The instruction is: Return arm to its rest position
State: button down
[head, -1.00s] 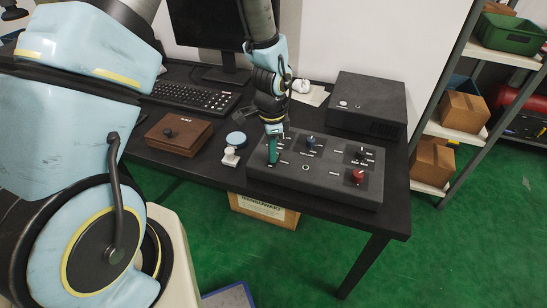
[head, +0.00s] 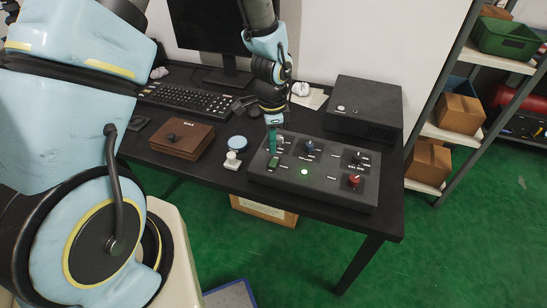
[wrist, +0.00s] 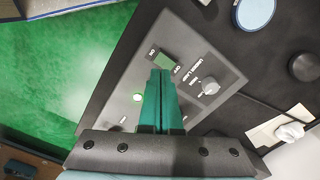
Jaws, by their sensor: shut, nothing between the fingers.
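My gripper (head: 272,148) is shut and empty, with teal fingers pointing down over the left part of the dark control panel (head: 330,193). In the wrist view the shut fingers (wrist: 160,74) are side by side, with a green rocker switch (wrist: 166,61) just beyond their tips. The switch also shows in the head view (head: 272,164). I cannot tell whether the fingertips touch it.
A brown wooden box (head: 181,138), a keyboard (head: 187,99) and a blue disc (head: 238,142) are to the left. A shelf (head: 430,135) stands at the right.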

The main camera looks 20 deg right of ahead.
jog(key=shift+r+p, duration=0.35)
jog(key=shift+r, duration=0.3)
jog(key=w+a+r+n+t, duration=0.1)
jog(key=w+a+r+n, duration=0.2)
jog(key=a+r+n, duration=0.4)
jog(key=w+a+r+n, duration=0.2)
jog(key=a+r+n, duration=0.15)
jog(key=a, duration=0.55)
jog(key=s+a+r+n, duration=0.2)
jog(key=a+r+n, duration=0.1)
jog(key=a, duration=0.3)
jog(key=s+a+r+n, duration=0.1)
jog(key=a+r+n, duration=0.3)
jog(key=a+n, duration=0.2)
jog(key=shift+s+a+r+t, duration=0.25)
jog(key=shift+s+a+t, duration=0.1)
jog(key=shift+a, duration=0.15)
